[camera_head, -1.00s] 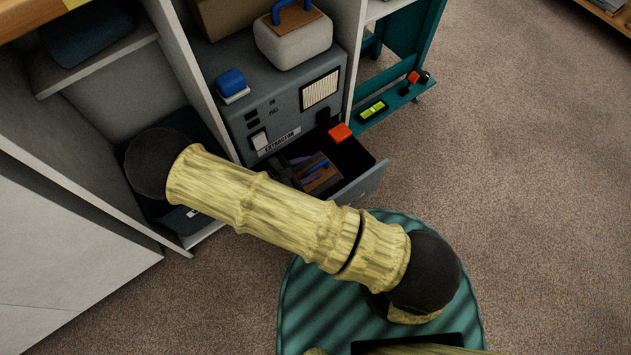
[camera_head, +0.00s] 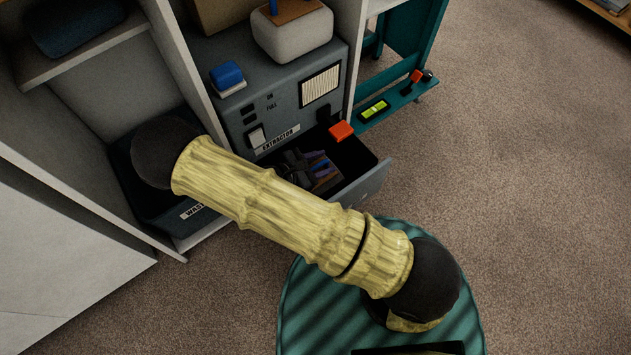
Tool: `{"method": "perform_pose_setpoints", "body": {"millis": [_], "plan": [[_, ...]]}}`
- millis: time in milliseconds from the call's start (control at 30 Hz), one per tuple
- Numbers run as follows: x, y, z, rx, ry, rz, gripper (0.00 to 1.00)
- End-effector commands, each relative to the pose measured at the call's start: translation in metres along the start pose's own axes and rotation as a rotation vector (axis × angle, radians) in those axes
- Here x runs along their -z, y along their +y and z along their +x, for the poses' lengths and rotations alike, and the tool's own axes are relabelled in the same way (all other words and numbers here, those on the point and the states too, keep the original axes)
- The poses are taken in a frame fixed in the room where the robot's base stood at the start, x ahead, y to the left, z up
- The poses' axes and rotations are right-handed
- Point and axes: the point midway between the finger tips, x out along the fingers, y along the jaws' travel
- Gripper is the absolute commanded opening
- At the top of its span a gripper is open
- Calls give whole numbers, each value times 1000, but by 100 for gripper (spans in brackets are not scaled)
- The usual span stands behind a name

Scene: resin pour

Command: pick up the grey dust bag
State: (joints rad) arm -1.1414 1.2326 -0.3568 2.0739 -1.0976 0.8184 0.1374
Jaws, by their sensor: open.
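In the open drawer (camera_head: 370,187) of the grey extractor (camera_head: 285,112) lies a bag with a brown top plate (camera_head: 326,183) and a blue handle. Its body is mostly hidden by the drawer, my arm and my gripper, so I cannot tell its colour. My gripper (camera_head: 312,165) is open, with its dark fingers in the drawer at the blue handle. I cannot tell whether they touch it. A second bag (camera_head: 290,38), pale grey-white with a brown top plate and a blue handle, stands on top of the extractor.
An orange piece (camera_head: 341,131) sits at the drawer's back edge. A dark waste bin (camera_head: 180,222) stands left of the extractor, partly behind my arm. A white shelf wall (camera_head: 187,70) divides the bays. A teal rack (camera_head: 400,98) stands right. The carpet (camera_head: 520,200) at right is clear.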

Motion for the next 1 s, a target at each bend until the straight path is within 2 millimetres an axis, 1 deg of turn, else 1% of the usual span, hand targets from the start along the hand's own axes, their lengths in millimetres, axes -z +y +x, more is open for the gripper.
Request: {"method": "perform_pose_setpoints", "body": {"millis": [333, 367, 500, 567, 1000], "plan": [[0, 0, 0, 0, 0, 0, 41], [0, 0, 0, 0, 0, 0, 39], [0, 0, 0, 0, 0, 0, 11], [0, 0, 0, 0, 0, 0, 0], [0, 0, 0, 0, 0, 1, 0]]}}
